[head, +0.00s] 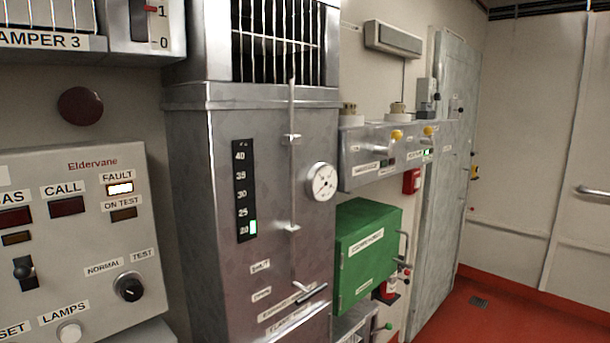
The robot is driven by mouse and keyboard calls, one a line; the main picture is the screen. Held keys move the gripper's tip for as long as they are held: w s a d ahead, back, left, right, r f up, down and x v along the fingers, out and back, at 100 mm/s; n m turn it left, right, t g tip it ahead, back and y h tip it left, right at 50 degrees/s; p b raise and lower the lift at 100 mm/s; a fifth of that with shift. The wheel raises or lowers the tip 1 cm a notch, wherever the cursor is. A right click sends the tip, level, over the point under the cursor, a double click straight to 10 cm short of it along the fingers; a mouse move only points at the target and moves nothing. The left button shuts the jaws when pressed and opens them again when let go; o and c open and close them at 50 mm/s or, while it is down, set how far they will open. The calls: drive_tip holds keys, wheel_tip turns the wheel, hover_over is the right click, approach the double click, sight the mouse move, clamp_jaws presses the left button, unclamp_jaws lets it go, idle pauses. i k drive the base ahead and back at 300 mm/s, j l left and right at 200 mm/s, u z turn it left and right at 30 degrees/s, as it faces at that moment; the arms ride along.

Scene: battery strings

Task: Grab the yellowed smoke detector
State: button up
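Two small beige, round-topped objects stand on top of a grey wall-mounted box, right of the tall metal cabinet. The left beige object (349,116) is close to the cabinet's edge, and the right beige object (397,110) is a little farther along. They may be smoke detectors, but they are too small to be sure, and I cannot tell which is more yellowed. My gripper is not in view.
The grey box (362,180) has yellow knobs. The tall metal cabinet (200,200) with a gauge (321,181) fills the middle. A green box (366,225) hangs below. An alarm panel (75,180) is at left. Red floor (520,320) is open at lower right.

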sight(349, 108)
drive_tip(key=i+l, duration=0.2)
drive_tip(key=l, duration=0.2)
drive_tip(key=i+l+u, duration=0.1)
drive_tip(key=l, duration=0.25)
drive_tip(key=i+l, duration=0.5)
drive_tip(key=l, duration=0.3)
drive_tip(key=u, duration=0.05)
